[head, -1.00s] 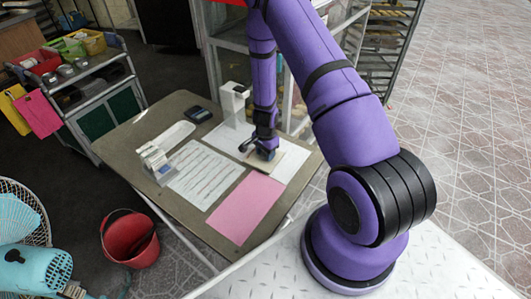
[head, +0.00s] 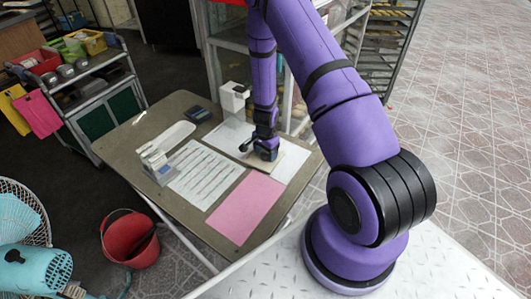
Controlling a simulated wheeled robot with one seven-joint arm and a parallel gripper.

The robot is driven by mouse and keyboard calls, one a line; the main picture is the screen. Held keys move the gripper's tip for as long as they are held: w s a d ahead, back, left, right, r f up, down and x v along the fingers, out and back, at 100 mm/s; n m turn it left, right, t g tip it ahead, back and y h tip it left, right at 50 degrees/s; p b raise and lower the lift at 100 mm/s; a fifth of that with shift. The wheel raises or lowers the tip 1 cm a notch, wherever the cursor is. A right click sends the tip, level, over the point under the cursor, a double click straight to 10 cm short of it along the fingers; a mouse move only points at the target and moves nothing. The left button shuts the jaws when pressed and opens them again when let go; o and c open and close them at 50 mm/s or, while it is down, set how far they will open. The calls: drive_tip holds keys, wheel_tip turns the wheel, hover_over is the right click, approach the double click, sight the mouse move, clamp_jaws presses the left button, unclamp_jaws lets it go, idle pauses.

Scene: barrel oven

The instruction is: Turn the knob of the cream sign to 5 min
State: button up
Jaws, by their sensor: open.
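My gripper (head: 256,151) is low over the far right part of the brown table, pointing down, with its fingers small in the head view. It is open. A flat cream piece (head: 291,160), perhaps the cream sign, lies just right of the gripper and is partly covered by it. I cannot make out a knob or a 5 min mark; the gripper may hide them. I cannot tell whether the fingers touch anything.
The brown table (head: 150,120) also holds a pink sheet (head: 244,208), a printed sheet (head: 205,173), a white device (head: 157,163), a white stand (head: 233,98) and a dark calculator-like box (head: 198,114). A red bucket (head: 130,240) stands on the floor. A glass-sided cabinet (head: 226,55) rises behind.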

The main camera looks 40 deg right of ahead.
wheel_tip(320, 180, up, 11)
drive_tip(key=shift+f, duration=0.2)
idle(0.6)
drive_tip(key=s+a+r+n+t+y, duration=0.1)
drive_tip(key=s+a+r+n, duration=0.15)
drive_tip(key=r, duration=0.75)
drive_tip(key=s+a+r+n+t, duration=0.15)
drive_tip(key=a+r, duration=0.25)
drive_tip(key=r, duration=0.5)
drive_tip(key=s+a+r+n+y, duration=0.1)
drive_tip(key=a+r+n, duration=0.2)
drive_tip(key=r, duration=0.7)
drive_tip(key=s+a+r+n+t+h, duration=0.1)
drive_tip(key=s+r+n, duration=0.3)
drive_tip(key=s+r, duration=0.3)
drive_tip(key=s+a+r+n+t+h, duration=0.1)
drive_tip(key=s+r+n, duration=0.3)
drive_tip(key=s, duration=1)
wheel_tip(320, 180, up, 3)
drive_tip(key=shift+s+a+r+t, duration=0.1)
drive_tip(key=shift+s+a+t, duration=0.2)
drive_tip(key=shift+a, duration=0.5)
